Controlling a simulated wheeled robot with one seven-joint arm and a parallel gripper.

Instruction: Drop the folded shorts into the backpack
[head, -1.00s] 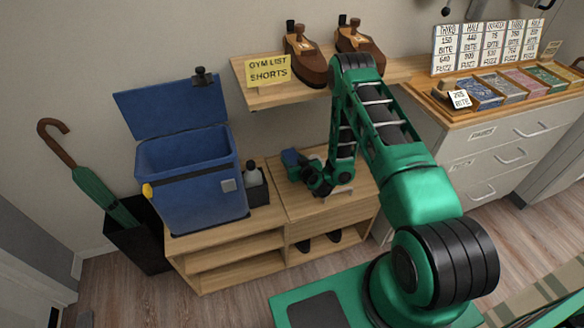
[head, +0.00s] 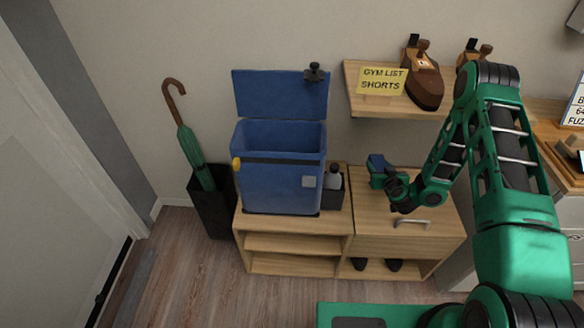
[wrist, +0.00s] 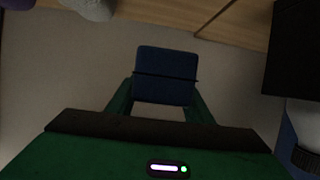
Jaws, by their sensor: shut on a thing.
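The backpack (head: 283,180) is a boxy blue bag standing upright on the low wooden cabinet in the head view. Its top flap (head: 280,95) is raised against the wall, so the mouth is open; its inside bottom is hidden. My gripper (head: 378,165) is to the right of the backpack, over the right part of the cabinet. It is shut on the folded shorts (wrist: 165,75), a dark blue bundle with a dark line across it, filling the space between the green fingers in the wrist view. The shorts also show as a small blue patch in the head view (head: 376,160).
A dark caddy with a bottle (head: 333,180) stands between the backpack and my gripper. A wall shelf (head: 400,104) with shoes and a yellow note (head: 382,81) overhangs at the right. An umbrella in a black stand (head: 211,205) is left of the low cabinet (head: 300,228).

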